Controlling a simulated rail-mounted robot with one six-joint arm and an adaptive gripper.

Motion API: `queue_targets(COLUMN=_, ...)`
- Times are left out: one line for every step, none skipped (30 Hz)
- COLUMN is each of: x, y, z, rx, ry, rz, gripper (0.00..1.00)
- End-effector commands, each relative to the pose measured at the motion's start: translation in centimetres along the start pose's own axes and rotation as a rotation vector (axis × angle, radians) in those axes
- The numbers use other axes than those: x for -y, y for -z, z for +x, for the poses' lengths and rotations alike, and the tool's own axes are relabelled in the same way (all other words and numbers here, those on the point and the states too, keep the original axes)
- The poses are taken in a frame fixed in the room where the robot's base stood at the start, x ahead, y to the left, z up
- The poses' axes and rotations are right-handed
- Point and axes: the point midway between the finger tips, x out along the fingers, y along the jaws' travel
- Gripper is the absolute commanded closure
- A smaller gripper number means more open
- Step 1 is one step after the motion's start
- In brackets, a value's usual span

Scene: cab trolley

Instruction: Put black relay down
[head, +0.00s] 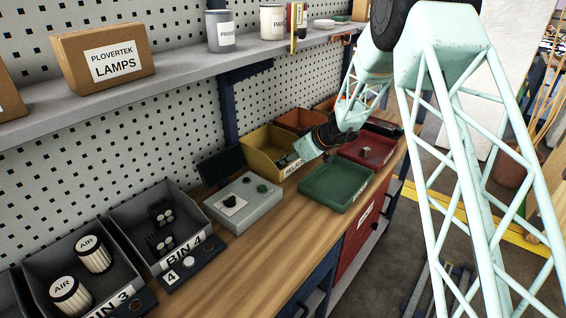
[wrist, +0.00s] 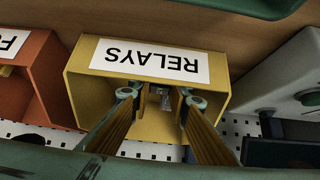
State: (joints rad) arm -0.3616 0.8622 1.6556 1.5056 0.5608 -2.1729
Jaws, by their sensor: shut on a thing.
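The yellow bin labelled RELAYS (wrist: 88,75) fills the middle of the wrist view, with its label upside down. In the head view the yellow bin (head: 262,140) stands on the bench against the pegboard. My gripper (wrist: 160,98) reaches into the bin's opening, its two fingers on either side of a small dark piece with grey metal, the black relay (wrist: 163,97). It is shut on the relay. In the head view my gripper (head: 302,152) is at the bin and hides part of it. Whether the relay touches the bin floor cannot be told.
A green tray (head: 335,188) and a red tray (head: 378,143) lie in front of the yellow bin. An orange bin (wrist: 45,80) is beside it. A grey control box (head: 245,203) stands on the other side. Bins 3 and 4 (head: 180,245) are at lower left.

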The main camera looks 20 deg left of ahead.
Motion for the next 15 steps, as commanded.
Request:
queue_targets(x=0.0, y=-0.01, z=0.01, rx=0.0, ry=0.0, rz=0.0, gripper=0.93)
queue_targets(x=-0.01, y=-0.03, z=0.04, rx=0.0, ry=0.0, rz=0.0, gripper=0.93)
queue_targets(x=-0.01, y=-0.06, z=0.07, rx=0.0, ry=0.0, rz=0.0, gripper=0.93)
queue_targets(x=-0.01, y=-0.09, z=0.1, rx=0.0, ry=0.0, rz=0.0, gripper=0.93)
queue_targets(x=-0.01, y=-0.11, z=0.12, rx=0.0, ry=0.0, rz=0.0, gripper=0.93)
queue_targets(x=-0.01, y=-0.13, z=0.15, rx=0.0, ry=0.0, rz=0.001, gripper=0.93)
queue_targets(x=0.0, y=-0.14, z=0.16, rx=0.0, ry=0.0, rz=0.001, gripper=0.93)
queue_targets(x=0.0, y=-0.16, z=0.18, rx=0.0, ry=0.0, rz=0.001, gripper=0.93)
queue_targets(x=-0.01, y=-0.18, z=0.2, rx=0.0, ry=0.0, rz=0.001, gripper=0.93)
queue_targets(x=-0.01, y=-0.19, z=0.21, rx=0.0, ry=0.0, rz=0.001, gripper=0.93)
queue_targets(x=-0.01, y=-0.21, z=0.23, rx=0.0, ry=0.0, rz=0.001, gripper=0.93)
queue_targets(x=-0.01, y=-0.23, z=0.25, rx=0.0, ry=0.0, rz=0.001, gripper=0.93)
queue_targets(x=-0.01, y=-0.24, z=0.26, rx=0.0, ry=0.0, rz=0.001, gripper=0.93)
queue_targets(x=0.0, y=-0.23, z=0.24, rx=0.0, ry=0.0, rz=0.001, gripper=0.82)
queue_targets(x=0.0, y=-0.21, z=0.22, rx=0.0, ry=0.0, rz=0.001, gripper=0.78)
